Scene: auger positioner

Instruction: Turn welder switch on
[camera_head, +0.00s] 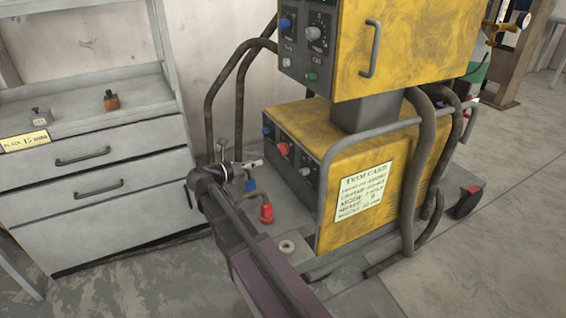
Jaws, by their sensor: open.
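The yellow welder (345,150) stands on a low wheeled cart, with a second yellow box (405,50) mounted above it. The lower unit's dark front panel has a red knob or switch (283,149) near its top middle, a small blue part (266,131) to its left and a dark dial (306,169) to its right. I cannot tell the switch's position. My gripper (258,163) is small in view, in front of this panel, left of and slightly below the red knob, seemingly apart from it. Its jaws are open and look empty.
Blue (250,185) and red (266,213) plugs with cables are below my gripper. A grey drawer cabinet (95,190) with a shelf stands left. Thick hoses (415,180) hang on the cart's right side. Floor (480,260) at lower right is clear.

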